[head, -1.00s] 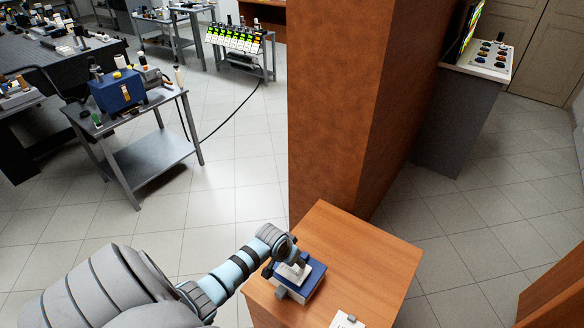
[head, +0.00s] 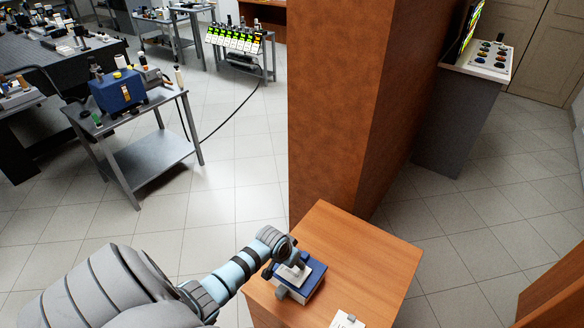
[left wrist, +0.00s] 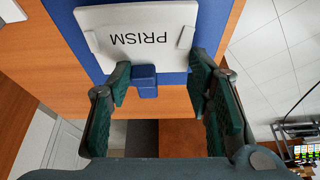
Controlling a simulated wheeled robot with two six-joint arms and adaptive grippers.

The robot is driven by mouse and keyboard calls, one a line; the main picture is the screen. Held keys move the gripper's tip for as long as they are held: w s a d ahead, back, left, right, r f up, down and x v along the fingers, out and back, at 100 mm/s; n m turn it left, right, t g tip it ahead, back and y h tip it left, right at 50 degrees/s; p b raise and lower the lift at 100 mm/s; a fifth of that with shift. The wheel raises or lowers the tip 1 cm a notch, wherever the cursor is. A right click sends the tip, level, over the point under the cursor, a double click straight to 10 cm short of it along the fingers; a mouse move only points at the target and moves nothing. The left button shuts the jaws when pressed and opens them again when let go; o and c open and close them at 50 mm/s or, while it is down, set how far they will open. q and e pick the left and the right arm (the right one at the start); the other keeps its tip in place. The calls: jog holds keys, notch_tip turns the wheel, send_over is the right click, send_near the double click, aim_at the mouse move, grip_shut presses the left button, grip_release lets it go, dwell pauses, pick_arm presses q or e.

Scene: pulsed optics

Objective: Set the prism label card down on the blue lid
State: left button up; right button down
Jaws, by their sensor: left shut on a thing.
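The prism label card (head: 293,273) is a white plate over the blue lid (head: 317,271) of a box on the wooden cabinet top. In the left wrist view the card (left wrist: 140,38) reads PRISM, upside down, with the blue lid (left wrist: 68,22) around it. I cannot tell whether the card touches the lid. A blue tab (left wrist: 145,84) shows between the fingers. My right gripper is not in view.
The wooden cabinet top (head: 365,262) is clear to the right of the box. A white card with dark marks (head: 346,321) lies near its front edge. A tall brown pillar (head: 335,110) stands just behind. A grey cart (head: 150,155) with a blue device stands at left.

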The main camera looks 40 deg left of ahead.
pick_arm(q)
jog(key=shift+f, duration=0.3)
jog(key=shift+c, duration=0.2)
dwell(0.3)
jog(key=o, duration=1.4)
jog(key=shift+r, duration=0.1)
jog(key=v, duration=1.2)
